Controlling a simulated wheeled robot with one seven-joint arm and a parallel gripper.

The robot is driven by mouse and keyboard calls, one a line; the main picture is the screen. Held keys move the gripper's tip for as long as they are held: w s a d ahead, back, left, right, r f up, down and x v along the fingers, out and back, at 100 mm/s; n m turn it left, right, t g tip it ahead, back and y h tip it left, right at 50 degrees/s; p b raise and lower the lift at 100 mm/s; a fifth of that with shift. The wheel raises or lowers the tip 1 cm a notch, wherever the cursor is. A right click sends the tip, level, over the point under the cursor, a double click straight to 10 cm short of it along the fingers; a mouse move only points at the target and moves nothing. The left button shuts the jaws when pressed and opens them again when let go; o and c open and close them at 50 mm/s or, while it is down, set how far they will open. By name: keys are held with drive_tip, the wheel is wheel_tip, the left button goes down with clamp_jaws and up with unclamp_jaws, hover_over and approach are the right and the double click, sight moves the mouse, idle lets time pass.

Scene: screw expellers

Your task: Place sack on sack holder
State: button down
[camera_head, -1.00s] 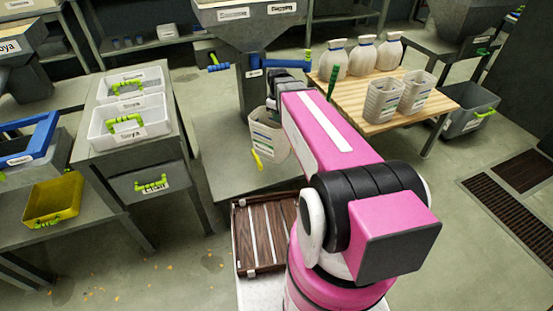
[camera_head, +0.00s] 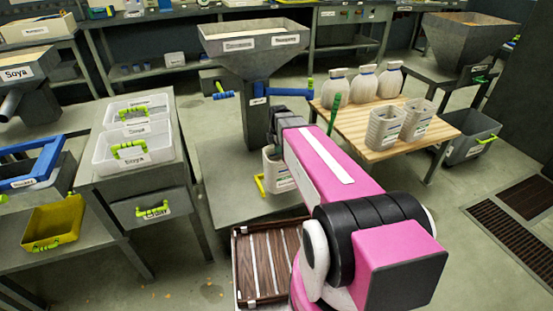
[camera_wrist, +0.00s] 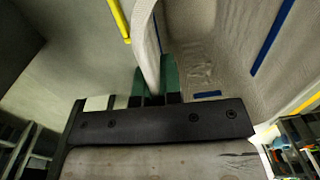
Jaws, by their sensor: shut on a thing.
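The sack (camera_head: 277,168) is a whitish woven bag with blue and green marks. It hangs below my wrist, in front of the grey hopper machine. In the wrist view its wall (camera_wrist: 205,65) fills the upper middle. My gripper's green fingers (camera_wrist: 156,78) are shut on the sack's edge. In the head view my arm hides the fingers and part of the sack. A yellow bar (camera_head: 259,185) shows at the sack's lower left; a yellow bar (camera_wrist: 119,18) also shows in the wrist view. I cannot tell whether this bar is the sack holder or whether the sack touches it.
The hopper machine (camera_head: 252,50) has blue bars on both sides. A wooden table (camera_head: 366,151) at the right bears several filled sacks and two open sacks. A grey bench (camera_head: 160,177) with clear bins stands at the left. A brown slatted tray (camera_head: 268,262) lies nearer me.

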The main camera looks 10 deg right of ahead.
drive_tip(key=w+f, duration=0.7)
drive_tip(key=f, duration=0.1)
drive_tip(key=shift+w+f, duration=0.4)
drive_tip(key=shift+d, duration=0.1)
drive_tip(key=c, duration=1.3)
unclamp_jaws()
drive_tip(key=shift+f, duration=0.1)
